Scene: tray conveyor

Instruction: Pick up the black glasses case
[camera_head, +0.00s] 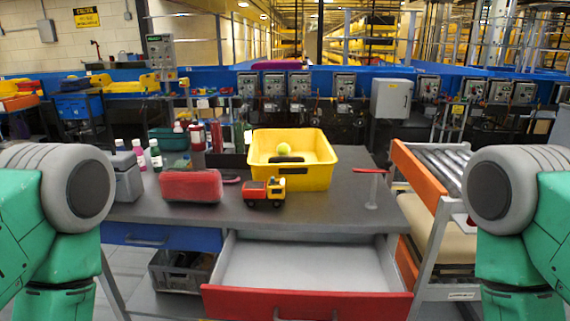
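A small, dark, elongated object (288,159), which looks like the black glasses case, lies inside the yellow tray (292,178) near its front wall. A yellow-green ball (284,149) is just behind it in the tray. The tray stands on the grey table towards the back. Neither of my grippers is in view; only parts of my green and grey arms show at the left and right edges, apart from the table's objects.
On the table (330,204) are a red case (191,186), a red-and-yellow toy truck (263,192), a grey box (125,178), several bottles and a red-topped stand (371,190). A red-fronted drawer (308,303) is open and empty. A roller conveyor (448,165) stands right.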

